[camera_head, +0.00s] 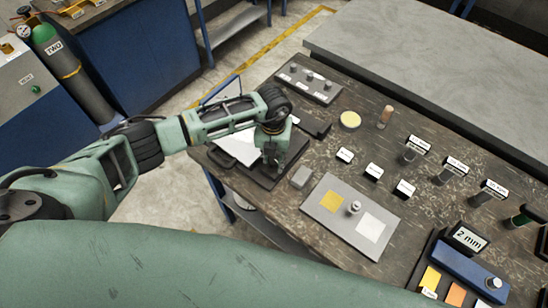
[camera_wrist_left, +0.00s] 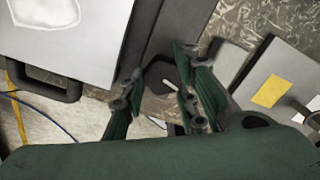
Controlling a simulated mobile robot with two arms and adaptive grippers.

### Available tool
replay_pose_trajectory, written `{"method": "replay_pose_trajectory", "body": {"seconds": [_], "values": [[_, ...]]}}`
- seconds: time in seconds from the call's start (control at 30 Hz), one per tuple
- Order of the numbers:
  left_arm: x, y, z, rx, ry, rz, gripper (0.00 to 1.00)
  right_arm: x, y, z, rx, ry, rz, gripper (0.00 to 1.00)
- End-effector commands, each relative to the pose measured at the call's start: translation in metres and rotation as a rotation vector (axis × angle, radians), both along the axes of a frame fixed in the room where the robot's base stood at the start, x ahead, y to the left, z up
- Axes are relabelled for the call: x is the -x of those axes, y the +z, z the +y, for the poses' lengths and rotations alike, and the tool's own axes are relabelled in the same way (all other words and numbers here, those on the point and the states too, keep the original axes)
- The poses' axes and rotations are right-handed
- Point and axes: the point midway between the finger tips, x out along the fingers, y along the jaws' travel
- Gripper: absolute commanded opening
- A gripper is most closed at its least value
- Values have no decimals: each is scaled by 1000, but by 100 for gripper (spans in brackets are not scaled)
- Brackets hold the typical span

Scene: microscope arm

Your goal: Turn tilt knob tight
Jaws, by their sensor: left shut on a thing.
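My left gripper (camera_head: 272,156) points down over the dark stand (camera_head: 255,177) at the table's left edge. It is shut on a dark part, the tilt knob by its place, mostly hidden by the fingers in the head view. In the left wrist view the two green fingers (camera_wrist_left: 160,68) stand on either side of a small dark piece (camera_wrist_left: 158,73). My right gripper is not in view.
A grey plate (camera_head: 318,215) with yellow and white squares and a small metal post lies right of the stand. A grey block (camera_head: 301,177) sits close to the gripper. Several labelled blocks and pegs stand farther right.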

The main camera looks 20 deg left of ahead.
Motion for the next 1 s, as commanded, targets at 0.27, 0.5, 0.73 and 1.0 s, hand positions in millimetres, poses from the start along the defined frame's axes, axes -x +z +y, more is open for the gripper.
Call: {"method": "replay_pose_trajectory", "body": {"seconds": [0.27,0.5,0.73,1.0], "values": [[-4,-6,7,-13,-224,-1,2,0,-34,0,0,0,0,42],[-6,-6,7,-15,-452,-1,2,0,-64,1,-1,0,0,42],[-8,-6,7,-15,-670,-2,2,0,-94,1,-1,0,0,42],[-10,-5,6,-16,-919,-4,2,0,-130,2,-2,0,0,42]]}}
